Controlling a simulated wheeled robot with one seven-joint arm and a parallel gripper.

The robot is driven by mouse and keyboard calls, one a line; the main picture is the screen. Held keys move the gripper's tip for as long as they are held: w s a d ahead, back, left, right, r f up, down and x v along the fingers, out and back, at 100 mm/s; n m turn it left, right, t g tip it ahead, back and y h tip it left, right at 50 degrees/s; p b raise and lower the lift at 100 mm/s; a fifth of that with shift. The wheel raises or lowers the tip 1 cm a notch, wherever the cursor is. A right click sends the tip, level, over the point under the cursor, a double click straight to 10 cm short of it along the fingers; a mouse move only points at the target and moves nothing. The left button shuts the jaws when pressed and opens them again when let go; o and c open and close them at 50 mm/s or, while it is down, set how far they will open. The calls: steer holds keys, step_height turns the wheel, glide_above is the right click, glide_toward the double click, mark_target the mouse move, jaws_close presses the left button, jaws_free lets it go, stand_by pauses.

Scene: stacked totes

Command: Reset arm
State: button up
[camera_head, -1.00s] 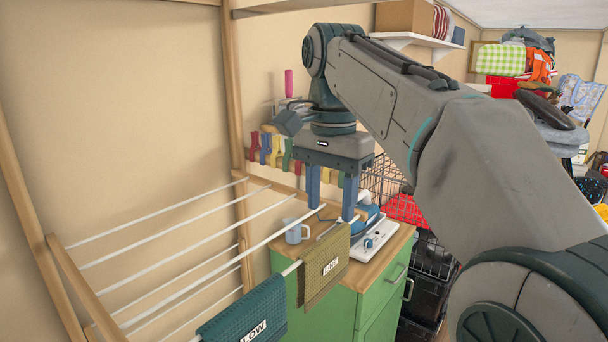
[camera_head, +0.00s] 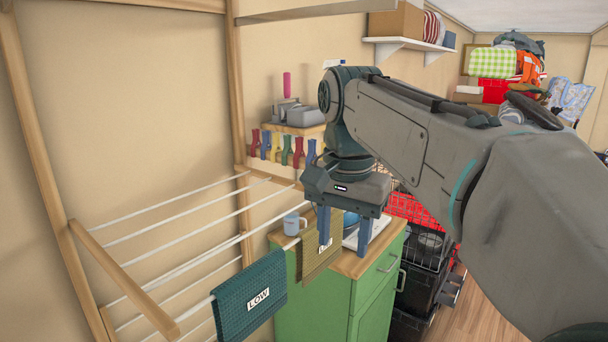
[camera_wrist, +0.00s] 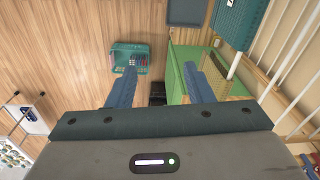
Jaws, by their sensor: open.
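My gripper (camera_head: 343,240) hangs pointing down in front of the green cabinet's worktop in the head view. Its two blue fingers are spread apart with nothing between them; the wrist view also shows the open gripper (camera_wrist: 158,85) above the wood floor and the cabinet's edge. My arm reaches in from the right of the head view. A teal cloth labelled LOW (camera_head: 250,295) hangs on the drying rack (camera_head: 165,208). An olive cloth (camera_head: 318,262) hangs behind the left finger, its label partly hidden.
The green cabinet (camera_head: 310,305) carries a light blue mug (camera_head: 293,224) and a blue-and-white item partly hidden by my gripper. Black crates (camera_head: 420,285) stand right of the cabinet. A teal tote (camera_wrist: 130,58) sits on open floor.

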steer(key=s+d+f+n+t, duration=0.1)
steer(key=s+d+f+n, duration=0.2)
steer(key=f, duration=0.7)
steer(key=s+d+f+n+t, duration=0.1)
steer(key=s+d+f+n, duration=0.2)
steer(key=s+d+f, duration=0.3)
step_height(320, 180, down, 5)
steer(key=s, duration=0.2)
steer(key=shift+s+t, duration=0.3)
steer(key=shift+r, duration=0.15)
stand_by(0.6)
